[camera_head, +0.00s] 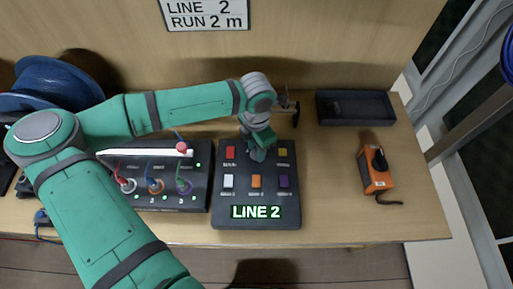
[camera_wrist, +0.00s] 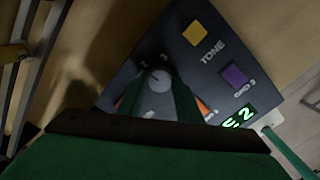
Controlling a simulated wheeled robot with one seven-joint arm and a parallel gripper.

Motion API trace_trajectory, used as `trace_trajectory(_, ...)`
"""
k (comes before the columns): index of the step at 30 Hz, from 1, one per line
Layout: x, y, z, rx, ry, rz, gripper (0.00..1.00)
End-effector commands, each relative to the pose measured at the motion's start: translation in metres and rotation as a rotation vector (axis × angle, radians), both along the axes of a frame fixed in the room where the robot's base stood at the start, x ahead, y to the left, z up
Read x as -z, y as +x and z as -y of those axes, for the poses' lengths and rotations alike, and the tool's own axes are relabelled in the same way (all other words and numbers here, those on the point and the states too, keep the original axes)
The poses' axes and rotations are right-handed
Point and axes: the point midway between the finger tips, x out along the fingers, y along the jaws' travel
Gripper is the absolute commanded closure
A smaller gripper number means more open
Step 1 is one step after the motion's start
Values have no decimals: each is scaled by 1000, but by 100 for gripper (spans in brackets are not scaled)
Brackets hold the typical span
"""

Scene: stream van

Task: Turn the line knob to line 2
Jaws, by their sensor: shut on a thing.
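The dark control panel (camera_head: 222,208) lies on the bench, and its lit display (camera_head: 256,212) reads "LINE 2". The grey round line knob (camera_wrist: 159,79) is between my gripper's fingers in the wrist view, with small marks around its far side. My gripper (camera_head: 258,153) is shut on the knob from above, at the panel's upper middle; it hides the knob in the head view. A wall sign (camera_head: 205,13) reads "LINE 2 RUN 2 m". The display shows partly in the wrist view (camera_wrist: 238,117).
The panel also has red (camera_head: 230,152), yellow (camera_head: 282,152), white, orange and purple (camera_head: 284,181) buttons close to my gripper. A socket box (camera_head: 197,202) with coloured cables stands left. A black tray (camera_head: 355,94) and orange device (camera_head: 377,182) are right.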

Motion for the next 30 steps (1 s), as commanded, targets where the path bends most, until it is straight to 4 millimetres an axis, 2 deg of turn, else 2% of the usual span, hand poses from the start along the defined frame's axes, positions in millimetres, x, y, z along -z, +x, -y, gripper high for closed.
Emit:
trace_trajectory(18, 0, -1, -1, 40, 3, -3, 91)
trace_trajectory(19, 0, -1, -1, 40, 2, -2, 63)
trace_trajectory(21, 0, -1, -1, 39, 2, -2, 50)
trace_trajectory(30, -1, -1, 3, 46, 1, -2, 50)
